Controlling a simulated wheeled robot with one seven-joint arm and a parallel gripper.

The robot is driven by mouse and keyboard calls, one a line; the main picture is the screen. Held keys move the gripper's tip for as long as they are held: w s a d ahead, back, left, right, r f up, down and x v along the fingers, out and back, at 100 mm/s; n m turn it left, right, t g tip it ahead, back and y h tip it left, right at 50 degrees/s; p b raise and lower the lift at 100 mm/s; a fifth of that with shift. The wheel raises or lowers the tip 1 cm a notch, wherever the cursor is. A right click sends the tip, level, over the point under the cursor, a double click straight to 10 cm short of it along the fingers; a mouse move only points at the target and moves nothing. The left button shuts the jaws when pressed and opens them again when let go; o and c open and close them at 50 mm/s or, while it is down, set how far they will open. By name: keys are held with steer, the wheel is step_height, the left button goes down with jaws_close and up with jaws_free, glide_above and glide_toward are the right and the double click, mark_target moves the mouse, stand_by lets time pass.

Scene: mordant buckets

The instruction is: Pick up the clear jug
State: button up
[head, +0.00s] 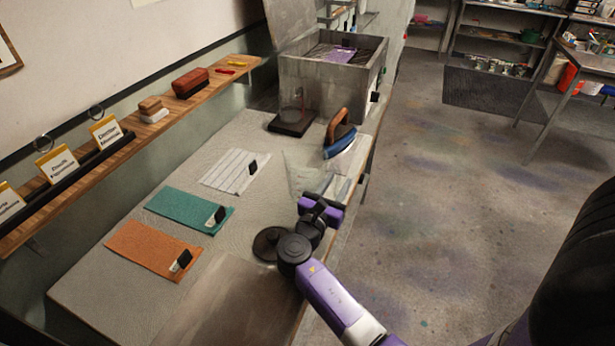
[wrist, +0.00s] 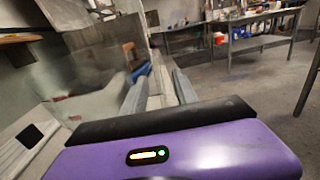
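The clear jug (head: 304,172) stands near the right edge of the bench, in front of the iron, and is faint because it is see-through. In the wrist view its clear wall (wrist: 95,65) fills much of the left side, with the iron blurred behind it. My gripper (head: 336,186) is at the jug's right side, close to it. In the wrist view the two grey fingers of my gripper (wrist: 160,85) are apart. A pale strip shows between them; I cannot tell whether it is part of the jug. Contact with the jug is not clear.
The blue iron (head: 340,142) with a brown handle stands just behind the jug. A dark scale (head: 292,123) with a clear vessel on it is farther back, before a grey basin (head: 325,91). Orange (head: 146,251), teal (head: 185,209) and white striped (head: 229,172) cloths lie left.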

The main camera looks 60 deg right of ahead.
steer(key=shift+d, duration=1.75)
jaws_close()
